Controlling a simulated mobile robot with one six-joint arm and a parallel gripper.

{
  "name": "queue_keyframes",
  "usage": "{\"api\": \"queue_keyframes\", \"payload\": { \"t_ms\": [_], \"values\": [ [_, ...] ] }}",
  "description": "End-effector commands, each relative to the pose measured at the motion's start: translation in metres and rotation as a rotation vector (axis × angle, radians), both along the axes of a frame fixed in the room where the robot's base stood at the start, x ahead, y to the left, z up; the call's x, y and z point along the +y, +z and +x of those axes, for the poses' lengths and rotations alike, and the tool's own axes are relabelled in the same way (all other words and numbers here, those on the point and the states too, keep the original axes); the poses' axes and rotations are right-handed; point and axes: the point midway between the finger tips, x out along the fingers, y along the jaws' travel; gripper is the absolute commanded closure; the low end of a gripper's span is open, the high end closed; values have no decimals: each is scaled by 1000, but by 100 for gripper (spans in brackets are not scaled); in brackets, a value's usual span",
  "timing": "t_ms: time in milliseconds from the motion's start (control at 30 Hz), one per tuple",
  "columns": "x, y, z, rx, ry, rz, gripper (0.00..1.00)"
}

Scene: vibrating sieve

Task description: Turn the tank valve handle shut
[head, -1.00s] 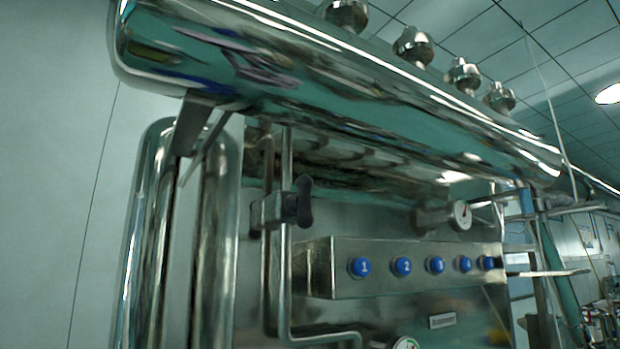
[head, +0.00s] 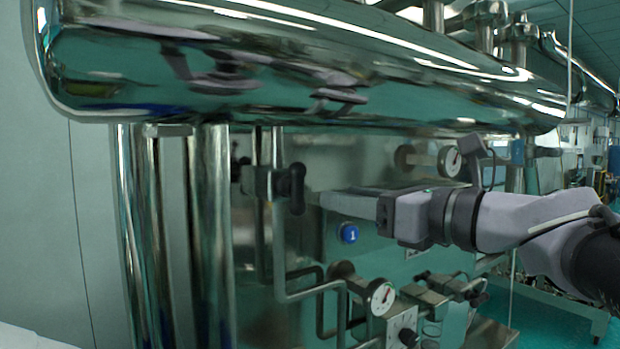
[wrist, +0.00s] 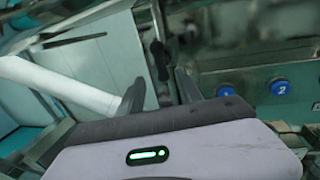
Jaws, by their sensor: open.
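The tank valve handle (head: 291,188) is a black, lobed grip, standing roughly upright on a valve (head: 258,182) on a thin vertical pipe below the big steel tank (head: 300,75). My gripper (head: 328,203) reaches in from the right at about the handle's height, its fingertips just right of it. In the wrist view, the black handle (wrist: 160,62) shows ahead, in line with the gap between the two fingers of my open gripper (wrist: 160,84). The gap looks empty. I cannot tell whether a finger touches the handle.
A panel with a blue button (head: 349,233) sits beneath my gripper; my arm hides other buttons. A gauge (head: 382,298) and bent pipes (head: 300,292) are below. Another gauge (head: 450,161) is behind my arm. Thick vertical steel columns (head: 210,230) stand left of the valve.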

Motion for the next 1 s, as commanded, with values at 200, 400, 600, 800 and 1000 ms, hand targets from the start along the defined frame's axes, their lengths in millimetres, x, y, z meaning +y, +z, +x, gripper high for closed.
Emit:
{"api": "queue_keyframes", "payload": {
  "t_ms": [200,400,600,800,1000],
  "values": [
    [48,3,45,3,5,-1,58],
    [73,2,72,0,2,-3,58],
    [81,0,80,-1,0,-4,58],
    [81,0,80,-1,-1,-4,58],
    [81,0,80,-1,-1,-4,95]
  ]
}}
